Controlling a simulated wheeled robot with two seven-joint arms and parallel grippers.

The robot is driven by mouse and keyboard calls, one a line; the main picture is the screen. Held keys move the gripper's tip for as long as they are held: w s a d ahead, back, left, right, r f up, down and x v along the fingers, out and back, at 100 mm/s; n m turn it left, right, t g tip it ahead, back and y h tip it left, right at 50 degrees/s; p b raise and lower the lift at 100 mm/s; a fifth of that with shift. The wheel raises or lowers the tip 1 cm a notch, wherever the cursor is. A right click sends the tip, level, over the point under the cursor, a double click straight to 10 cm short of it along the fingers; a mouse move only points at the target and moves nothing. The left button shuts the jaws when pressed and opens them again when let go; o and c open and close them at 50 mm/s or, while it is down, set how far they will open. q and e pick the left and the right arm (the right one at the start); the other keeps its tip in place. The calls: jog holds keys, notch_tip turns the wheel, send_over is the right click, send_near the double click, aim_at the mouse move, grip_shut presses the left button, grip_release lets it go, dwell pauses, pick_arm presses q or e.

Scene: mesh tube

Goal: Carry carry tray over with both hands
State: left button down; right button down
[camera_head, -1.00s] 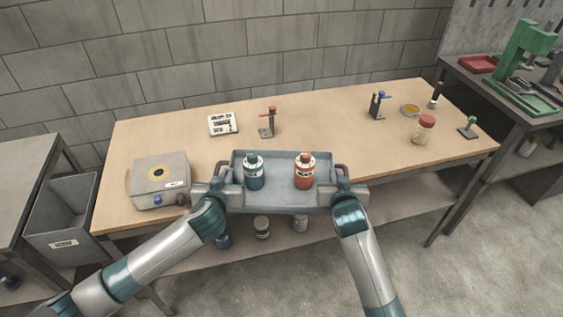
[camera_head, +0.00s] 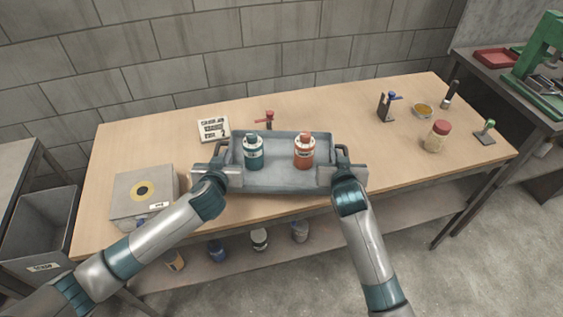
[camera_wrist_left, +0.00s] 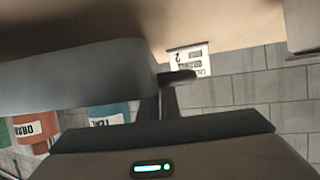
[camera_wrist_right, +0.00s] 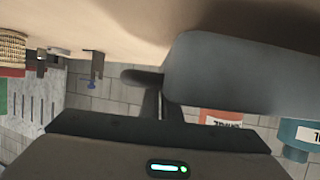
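The grey carry tray (camera_head: 281,182) is held level between my two grippers, over the wooden table near its front edge. A teal bottle (camera_head: 253,153) and an orange bottle (camera_head: 304,151) stand upright in it. My left gripper (camera_head: 226,160) is shut on the tray's left handle, which also shows in the left wrist view (camera_wrist_left: 176,77). My right gripper (camera_head: 341,160) is shut on the right handle, which also shows in the right wrist view (camera_wrist_right: 142,77). The fingertips are mostly hidden by the wrists and the tray. I cannot tell how far the tray is above the table.
The wooden table (camera_head: 400,170) holds a grey box (camera_head: 128,203) at left, a printed card (camera_head: 213,129) and a red-topped clamp (camera_head: 267,118) behind the tray. A red-lidded jar (camera_head: 436,136), a blue-topped clamp (camera_head: 387,106) and a yellow dish (camera_head: 422,110) stand at right.

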pick_arm(q)
jog(key=shift+w+r, duration=0.15)
jog(key=shift+w, duration=0.35)
pick_arm(e)
jog(key=shift+w+r, duration=0.1)
jog(key=shift+w, duration=0.35)
jog(key=shift+s, duration=0.1)
